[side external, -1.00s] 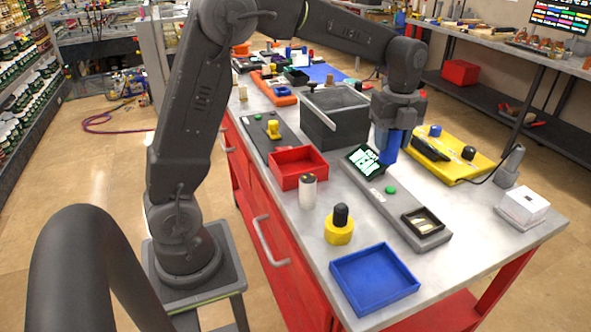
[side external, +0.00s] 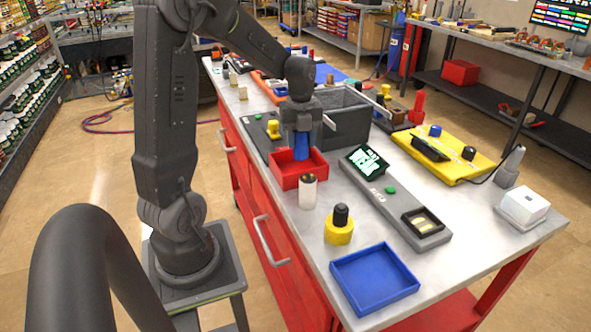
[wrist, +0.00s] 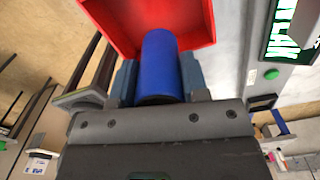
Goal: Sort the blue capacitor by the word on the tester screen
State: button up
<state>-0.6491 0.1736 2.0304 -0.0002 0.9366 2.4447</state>
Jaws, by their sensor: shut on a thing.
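My gripper (side external: 301,135) is shut on the blue capacitor (side external: 301,152), which hangs upright over the red tray (side external: 286,180). Its lower end overlaps the tray opening in the side view; I cannot tell whether it touches the tray floor. In the wrist view the capacitor (wrist: 160,62) sits between the two fingers, with the red tray (wrist: 203,22) around its far end. The tester (side external: 407,208) has a tilted dark screen (side external: 364,162) with green letters. In the wrist view the screen (wrist: 290,25) is cut off, and its letters look like "LEAK". The blue tray (side external: 373,280) is empty.
A white cylinder with a dark top (side external: 308,191) stands close to the red tray. A yellow-based black knob (side external: 339,225) stands nearer the blue tray. A grey open bin (side external: 347,125) is behind the red tray. A yellow device (side external: 440,155) and white box (side external: 523,206) are at right.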

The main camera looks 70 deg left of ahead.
aim_at(301, 155)
jog(key=shift+f, duration=2.55)
jog(key=o, duration=1)
jog(key=shift+o, duration=0.2)
jog(key=shift+r, duration=0.1)
notch_tip(301, 155, up, 14)
jog(key=shift+f, duration=0.15)
jog(key=shift+d, duration=0.15)
